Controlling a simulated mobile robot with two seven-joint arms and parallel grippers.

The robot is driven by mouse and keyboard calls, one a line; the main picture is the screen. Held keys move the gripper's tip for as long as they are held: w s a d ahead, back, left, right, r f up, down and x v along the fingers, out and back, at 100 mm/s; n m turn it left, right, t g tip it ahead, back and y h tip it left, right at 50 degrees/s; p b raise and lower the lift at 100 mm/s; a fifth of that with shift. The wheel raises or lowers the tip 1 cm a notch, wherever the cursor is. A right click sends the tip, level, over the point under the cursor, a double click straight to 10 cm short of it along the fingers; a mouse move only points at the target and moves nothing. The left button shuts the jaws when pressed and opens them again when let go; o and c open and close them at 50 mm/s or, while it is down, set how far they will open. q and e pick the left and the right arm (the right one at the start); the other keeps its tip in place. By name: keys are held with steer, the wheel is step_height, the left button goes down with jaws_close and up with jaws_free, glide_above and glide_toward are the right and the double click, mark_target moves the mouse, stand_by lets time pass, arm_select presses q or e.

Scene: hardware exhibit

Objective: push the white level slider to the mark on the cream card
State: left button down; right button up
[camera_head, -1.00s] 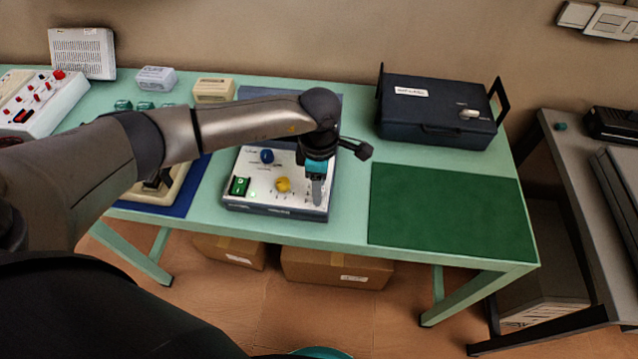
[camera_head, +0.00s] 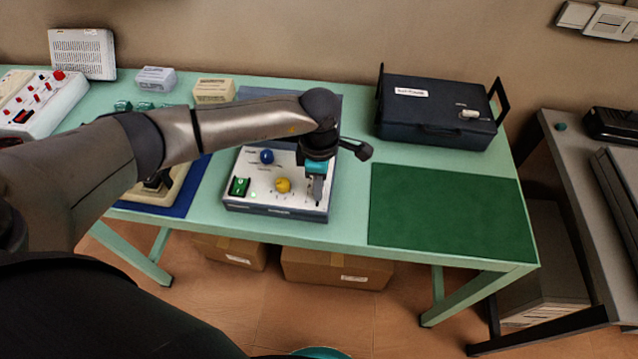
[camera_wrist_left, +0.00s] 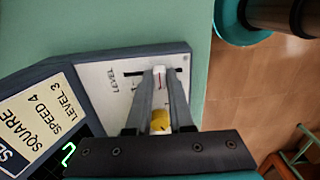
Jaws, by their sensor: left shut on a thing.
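The white level slider (camera_wrist_left: 160,76), with a red line on it, sits in a dark slot on the white panel face in the left wrist view, beside the word LEVEL. My left gripper (camera_head: 318,200) is over the right side of the control box (camera_head: 275,212); in the wrist view its two fingers (camera_wrist_left: 160,78) are shut on the slider. The cream card (camera_wrist_left: 35,125) reads SQUARE, SPEED 4, LEVEL 3. In the head view the fingers hide the slider. My right gripper is not in view.
On the panel are a yellow knob (camera_head: 283,185), a blue knob (camera_head: 267,156) and a green switch (camera_head: 240,187). A dark case (camera_head: 435,115) stands behind a bare green mat (camera_head: 450,210) to the right.

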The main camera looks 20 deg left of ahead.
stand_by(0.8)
arm_select(q)
steer(key=w+b, duration=0.3)
steer(key=shift+w+a+f, duration=0.1)
steer(key=shift+a+f, duration=0.1)
steer(key=shift+a, duration=0.2)
steer(key=shift+w+a+r+b, duration=0.1)
steer(key=shift+w+a+b, duration=0.05)
steer(key=shift+w+b, duration=0.35)
steer(key=shift+r, duration=0.15)
steer(key=shift+w, duration=0.1)
steer(key=c, duration=0.8)
jaws_free()
